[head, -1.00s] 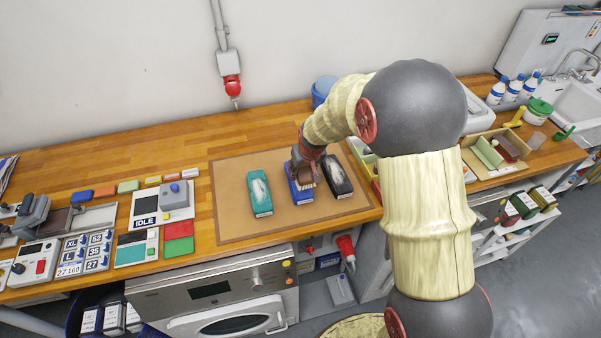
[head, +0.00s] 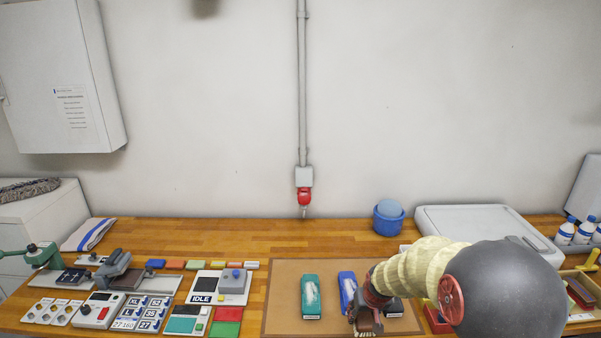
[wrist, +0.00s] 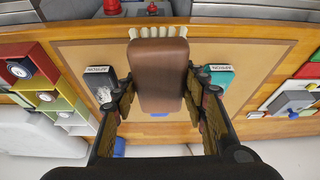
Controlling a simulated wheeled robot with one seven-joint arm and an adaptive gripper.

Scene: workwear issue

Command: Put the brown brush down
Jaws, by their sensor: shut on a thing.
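The brown brush (wrist: 158,75) fills the middle of the wrist view, a brown block with cream bristles showing at its top edge. My gripper (wrist: 160,95) is shut on it, with a finger along each side. In the head view my gripper (head: 366,320) is over the front right of the tan mat (head: 283,310), near the blue pack (head: 347,284). The brush hides most of that pack in the wrist view. I cannot tell the height of the brush above it.
A teal white-topped pack (head: 312,296) and a black pack (wrist: 99,84) lie on the mat, on either side of the blue one. A grey box (head: 235,281) and coloured blocks are to the left. A blue tub (head: 388,219) stands behind. Bare mat shows around the packs.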

